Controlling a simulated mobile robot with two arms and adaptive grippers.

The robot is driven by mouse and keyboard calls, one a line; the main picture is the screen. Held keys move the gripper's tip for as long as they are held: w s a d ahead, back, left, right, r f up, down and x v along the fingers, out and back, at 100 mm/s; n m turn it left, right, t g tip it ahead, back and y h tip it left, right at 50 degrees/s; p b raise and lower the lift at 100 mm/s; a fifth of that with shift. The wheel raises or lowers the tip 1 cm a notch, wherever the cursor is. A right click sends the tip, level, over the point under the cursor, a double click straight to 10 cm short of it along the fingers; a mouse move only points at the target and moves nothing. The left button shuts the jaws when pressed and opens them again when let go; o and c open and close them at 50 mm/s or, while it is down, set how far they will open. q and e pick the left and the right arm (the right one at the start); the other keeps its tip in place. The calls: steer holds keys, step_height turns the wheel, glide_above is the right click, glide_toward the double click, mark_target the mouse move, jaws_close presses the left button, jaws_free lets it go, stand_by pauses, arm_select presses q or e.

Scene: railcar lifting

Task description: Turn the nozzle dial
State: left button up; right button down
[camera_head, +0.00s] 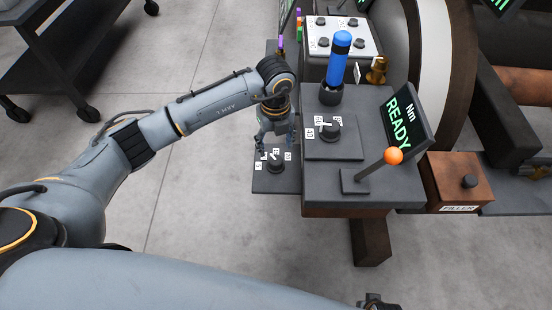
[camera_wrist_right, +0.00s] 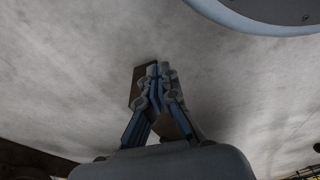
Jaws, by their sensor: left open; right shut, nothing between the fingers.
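Two black dials with small white labels show in the head view. One dial (camera_head: 275,167) sits on a low dark plate (camera_head: 270,185) at the left of the grey console. The other dial (camera_head: 330,131) sits higher on the console top. The labels are too small to tell which is the nozzle dial. My left gripper (camera_head: 274,145) is open and points down just above the lower dial, with its fingers spread; I cannot tell whether it touches. My right gripper (camera_wrist_right: 158,72) is shut and empty in the right wrist view.
The console (camera_head: 392,185) also carries an orange-knobbed lever (camera_head: 393,156), a READY display (camera_head: 400,122) and a blue cylinder (camera_head: 338,58). A brown FILLER box (camera_head: 459,182) stands right. A dark cart (camera_head: 70,45) stands back left. The floor between is clear.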

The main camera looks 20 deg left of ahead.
mark_target(276, 160)
arm_select(q)
step_height(276, 160, down, 8)
steer(key=shift+b, duration=0.45)
arm_select(e)
steer(key=r, duration=0.1)
steer(key=w+r, duration=0.2)
steer(key=shift+a+r, duration=0.1)
steer(key=shift+r, duration=0.15)
arm_select(q)
steer(key=shift+c, duration=0.5)
steer(key=c, duration=1.1)
